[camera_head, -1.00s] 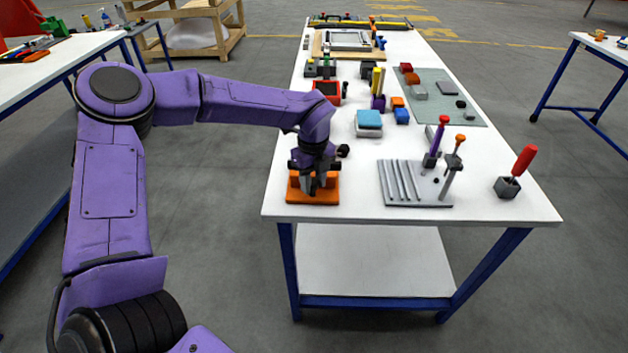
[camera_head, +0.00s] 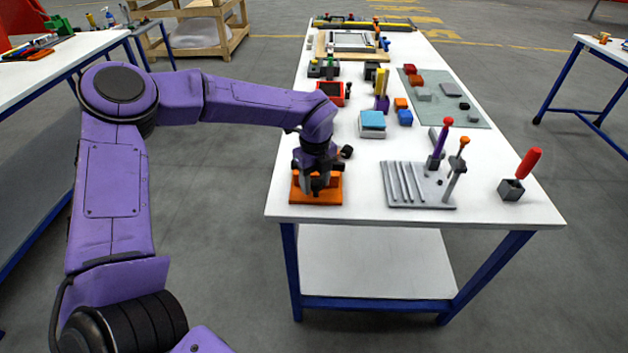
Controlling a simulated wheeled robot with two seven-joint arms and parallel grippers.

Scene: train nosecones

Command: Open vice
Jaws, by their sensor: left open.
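The vice appears to be the orange-based block (camera_head: 328,196) at the near left corner of the white table. My left gripper (camera_head: 317,186) points down right over it and hides most of its upper part. Its fingers are open around the middle of the vice; whether they touch it I cannot tell. A small black knob (camera_head: 346,152) shows just right of the gripper's wrist; I cannot tell what it belongs to. My right gripper is not in view.
A red-handled tool (camera_head: 528,163) stands in a grey block further right. A blue box (camera_head: 372,122) and several small blocks lie behind. The white table (camera_head: 330,214) has a clear front edge.

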